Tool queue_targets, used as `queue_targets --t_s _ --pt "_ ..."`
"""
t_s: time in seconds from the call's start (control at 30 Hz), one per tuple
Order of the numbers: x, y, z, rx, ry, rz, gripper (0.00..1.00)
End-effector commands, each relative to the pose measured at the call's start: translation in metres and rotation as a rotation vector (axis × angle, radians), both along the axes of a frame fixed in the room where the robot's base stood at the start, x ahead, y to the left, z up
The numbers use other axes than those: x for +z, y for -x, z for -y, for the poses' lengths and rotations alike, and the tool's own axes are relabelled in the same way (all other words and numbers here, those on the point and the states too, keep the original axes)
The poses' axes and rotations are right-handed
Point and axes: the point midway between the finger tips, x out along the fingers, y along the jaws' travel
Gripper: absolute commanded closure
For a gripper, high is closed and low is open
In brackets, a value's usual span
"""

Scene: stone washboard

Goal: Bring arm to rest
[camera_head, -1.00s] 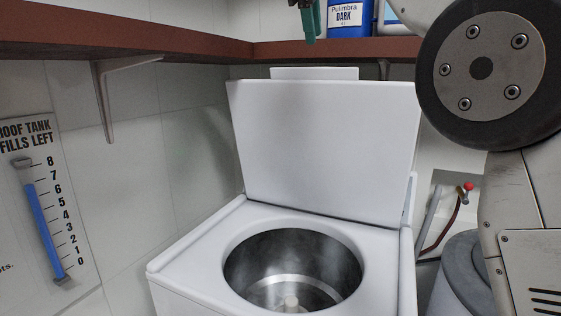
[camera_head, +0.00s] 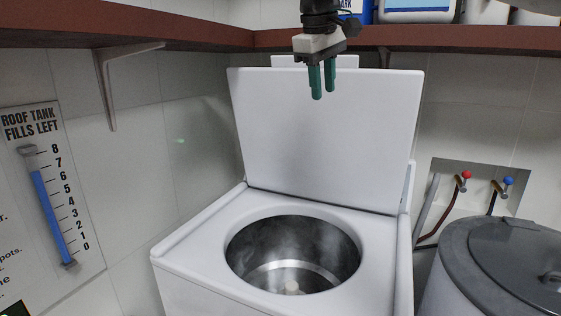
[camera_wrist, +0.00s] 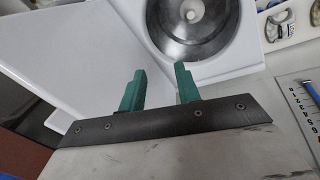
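My gripper (camera_head: 322,92) hangs fingers-down in front of the raised white lid (camera_head: 325,140) of a top-loading washing machine (camera_head: 200,238). Its two green fingers stand apart with nothing between them, as the wrist view (camera_wrist: 160,82) also shows. The open steel drum (camera_head: 293,255) lies below the gripper and looks empty apart from its central post. In the wrist view the drum (camera_wrist: 215,40) appears beyond the fingertips.
A brown shelf (camera_head: 180,28) with several containers runs along the walls, held by a metal bracket (camera_head: 108,80). A grey-lidded tub (camera_head: 510,250) and wall taps (camera_head: 480,185) are at right. A gauge panel (camera_head: 50,190) hangs at left.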

Motion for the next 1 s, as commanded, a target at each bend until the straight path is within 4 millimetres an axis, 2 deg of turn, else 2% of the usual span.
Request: queue_targets --t_s 0.03,0.17,0.27,0.4,0.6,0.7,0.8,1.0 --pt "-0.015 0.019 0.016 -0.048 -0.020 -0.018 0.67" --pt "-0.060 0.070 0.053 -0.187 -0.077 -0.061 0.67" --pt "-0.097 0.117 0.081 -0.298 -0.119 -0.092 0.67" --pt "-0.154 0.191 0.117 -0.454 -0.174 -0.131 0.67" --pt "-0.232 0.294 0.153 -0.639 -0.235 -0.165 0.67" --pt "-0.259 0.331 0.164 -0.690 -0.254 -0.169 0.67" --pt "-0.269 0.352 0.171 -0.722 -0.265 -0.156 0.67" --pt "-0.261 0.357 0.177 -0.752 -0.287 -0.103 0.67"
